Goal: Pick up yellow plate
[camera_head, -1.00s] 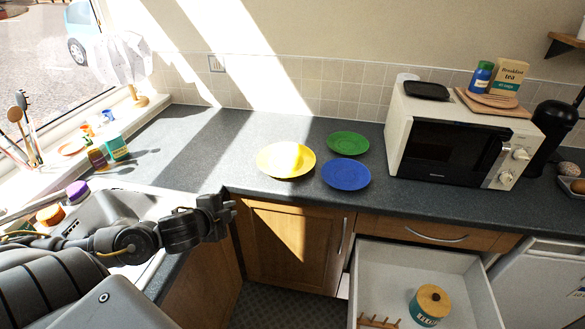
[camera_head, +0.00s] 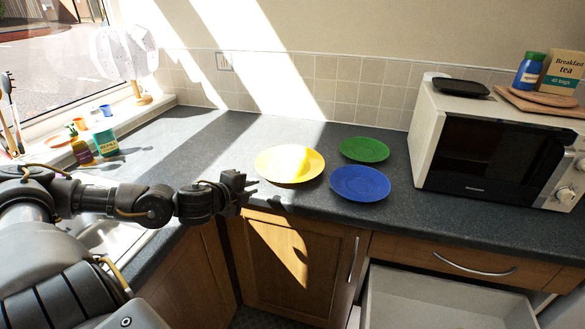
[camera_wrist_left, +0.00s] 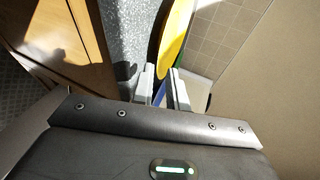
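The yellow plate (camera_head: 272,163) lies on the dark grey worktop, partly in bright sun. My left gripper (camera_head: 247,184) is in front of the plate and a little to its left, near the worktop's front edge, apart from the plate. In the left wrist view the two fingers (camera_wrist_left: 162,88) are spread with nothing held between them. The yellow plate (camera_wrist_left: 176,38) shows there edge-on beyond the fingertips. My right gripper is not in view.
A blue plate (camera_head: 360,183) and a green plate (camera_head: 364,149) lie to the right of the yellow one. A microwave (camera_head: 490,150) stands further right. Below the worktop a drawer (camera_head: 440,300) is open. The worktop behind the plates is clear.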

